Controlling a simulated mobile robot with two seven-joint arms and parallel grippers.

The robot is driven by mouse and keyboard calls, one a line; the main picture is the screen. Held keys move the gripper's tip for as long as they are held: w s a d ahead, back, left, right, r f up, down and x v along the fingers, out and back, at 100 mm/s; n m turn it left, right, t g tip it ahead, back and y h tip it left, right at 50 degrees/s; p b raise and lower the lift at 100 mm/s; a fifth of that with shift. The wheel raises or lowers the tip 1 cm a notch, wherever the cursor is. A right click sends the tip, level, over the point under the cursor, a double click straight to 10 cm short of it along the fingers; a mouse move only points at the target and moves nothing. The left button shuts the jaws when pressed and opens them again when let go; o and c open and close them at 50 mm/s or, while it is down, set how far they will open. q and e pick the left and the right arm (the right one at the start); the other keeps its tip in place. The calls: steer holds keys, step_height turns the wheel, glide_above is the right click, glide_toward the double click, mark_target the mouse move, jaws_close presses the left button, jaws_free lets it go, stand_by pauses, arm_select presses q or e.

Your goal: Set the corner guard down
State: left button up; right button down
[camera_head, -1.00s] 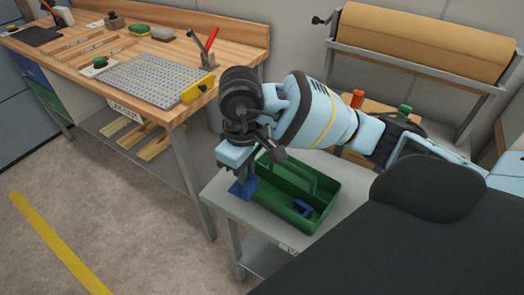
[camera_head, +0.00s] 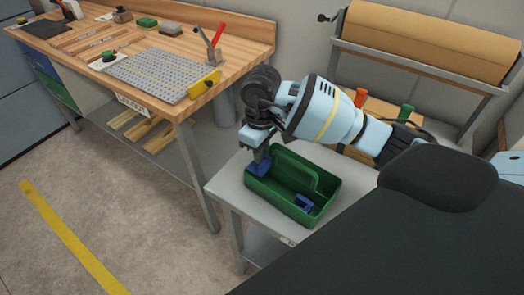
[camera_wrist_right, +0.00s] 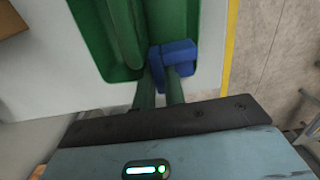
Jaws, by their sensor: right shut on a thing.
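My right gripper (camera_head: 262,157) is shut on a blue corner guard (camera_head: 261,167). It holds the guard at the left end of the green tote (camera_head: 324,205), at or just above the rim. I cannot tell whether the guard touches the tote. In the right wrist view the guard (camera_wrist_right: 178,53) is at the fingertips, overlapping the edge of the green tote (camera_wrist_right: 88,45). A second blue piece (camera_head: 304,204) lies inside the tote, in the front compartment near its right end. My left gripper is not in view.
The tote stands on a grey cart (camera_head: 229,192). A wooden workbench (camera_head: 185,105) at left carries a perforated plate (camera_head: 160,77), a yellow block (camera_head: 205,84) and a red-handled clamp (camera_head: 215,50). A large brown roll (camera_head: 430,40) is on a rack behind.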

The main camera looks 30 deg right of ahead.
steer(key=shift+f, duration=0.15)
steer(key=c, duration=1.9)
jaws_free()
steer(key=shift+f, duration=0.1)
steer(key=o, duration=0.4)
steer(key=shift+o, duration=0.2)
steer(key=shift+r, duration=0.25)
step_height(320, 180, up, 12)
